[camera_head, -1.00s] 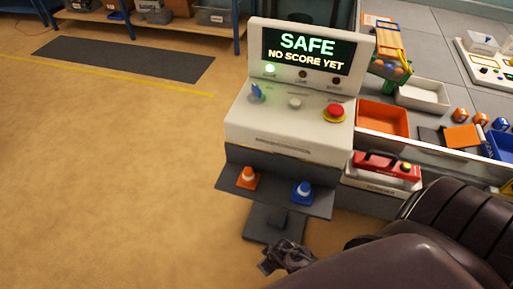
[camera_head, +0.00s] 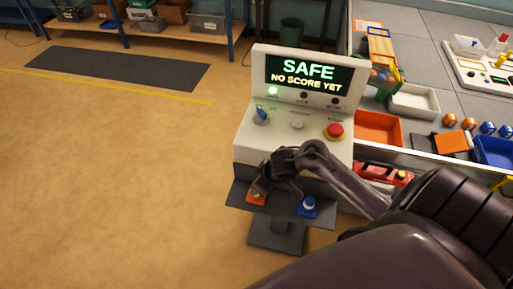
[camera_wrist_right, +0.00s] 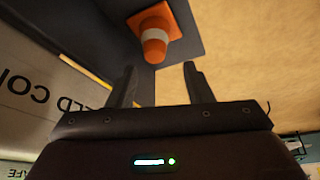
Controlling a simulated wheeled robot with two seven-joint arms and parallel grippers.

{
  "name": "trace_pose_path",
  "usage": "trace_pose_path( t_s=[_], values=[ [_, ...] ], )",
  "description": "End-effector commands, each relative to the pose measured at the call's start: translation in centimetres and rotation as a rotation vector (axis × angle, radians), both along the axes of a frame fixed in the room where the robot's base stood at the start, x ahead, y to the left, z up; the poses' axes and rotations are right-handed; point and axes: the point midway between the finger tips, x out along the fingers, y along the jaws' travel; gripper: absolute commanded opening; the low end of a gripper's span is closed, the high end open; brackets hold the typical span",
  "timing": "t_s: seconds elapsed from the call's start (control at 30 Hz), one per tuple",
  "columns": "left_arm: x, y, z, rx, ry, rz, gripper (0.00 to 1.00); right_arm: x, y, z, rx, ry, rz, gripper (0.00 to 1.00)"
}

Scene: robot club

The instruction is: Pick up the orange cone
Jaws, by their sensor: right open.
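The orange cone (camera_head: 256,197) stands on the left part of the dark shelf (camera_head: 283,207) at the front of the console. In the head view my right gripper (camera_head: 272,193) is over it and hides most of it. In the right wrist view the orange cone (camera_wrist_right: 154,36), with its white band and square base, is ahead of the open fingers of my right gripper (camera_wrist_right: 160,82). Nothing is between the fingers, and the cone is apart from them. My left gripper is not in view.
A blue cone (camera_head: 308,205) stands on the same shelf to the right. The console (camera_head: 250,139) with a red button (camera_head: 334,131) rises behind the shelf. A red toolbox (camera_head: 384,173) is at the right.

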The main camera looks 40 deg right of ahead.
Motion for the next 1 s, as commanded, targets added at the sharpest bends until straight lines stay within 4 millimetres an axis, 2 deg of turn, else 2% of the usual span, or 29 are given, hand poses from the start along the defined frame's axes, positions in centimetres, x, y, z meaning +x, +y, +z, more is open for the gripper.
trace_pose_path(
  t_s=[0.13, 0.63, 0.97, 1.0],
  values=[
    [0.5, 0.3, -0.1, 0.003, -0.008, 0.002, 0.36, 0.3, -0.8, -0.8, 0.021, 0.023, -0.007, 0.46],
    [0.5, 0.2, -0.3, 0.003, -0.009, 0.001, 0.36, 2.8, 0.1, -6.6, 0.022, 0.023, -0.008, 0.46],
    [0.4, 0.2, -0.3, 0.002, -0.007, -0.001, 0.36, 3.0, 0.1, -7.3, 0.019, 0.022, -0.006, 0.46],
    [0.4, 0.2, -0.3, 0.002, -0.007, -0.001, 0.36, 3.0, 0.1, -7.3, 0.019, 0.022, -0.006, 0.41]
  ],
)
